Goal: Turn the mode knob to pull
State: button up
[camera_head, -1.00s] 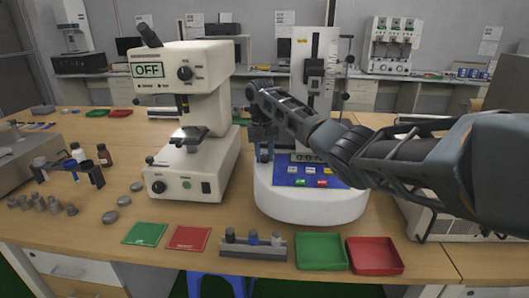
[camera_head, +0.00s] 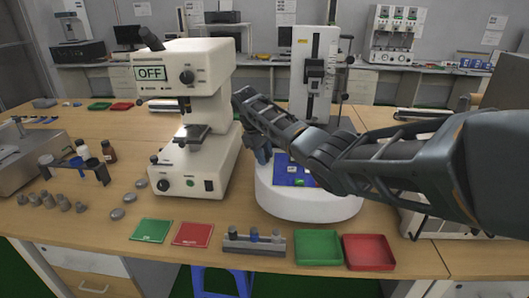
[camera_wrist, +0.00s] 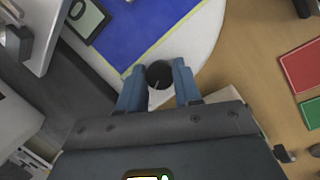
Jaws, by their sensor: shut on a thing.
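The mode knob (camera_wrist: 159,74) is a small black round knob with a pale pointer line, on the white base beside the blue panel (camera_wrist: 130,25) of the force tester (camera_head: 300,207). In the wrist view the knob is between the two blue-grey fingers of my gripper (camera_wrist: 159,86), which is shut on it. In the head view my gripper (camera_head: 262,155) points down at the left edge of the tester's base and hides the knob. The mode lettering is not readable.
A cream microscope-like machine (camera_head: 205,110) reading OFF stands close to the left of my gripper. In front lie a rack with several small cylinders (camera_head: 254,246), a green tray (camera_head: 319,248), a red tray (camera_head: 369,253) and flat green and red mats (camera_head: 151,230).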

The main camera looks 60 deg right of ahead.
aim_at(258, 166)
jog(key=shift+n, duration=0.6)
jog(key=o, duration=1)
jog(key=shift+o, duration=0.2)
jog(key=b+v, duration=0.1)
jog(key=v, duration=0.6)
jog(key=shift+a+r, duration=0.2)
jog(key=shift+r, duration=0.15)
jog(key=shift+w, duration=0.1)
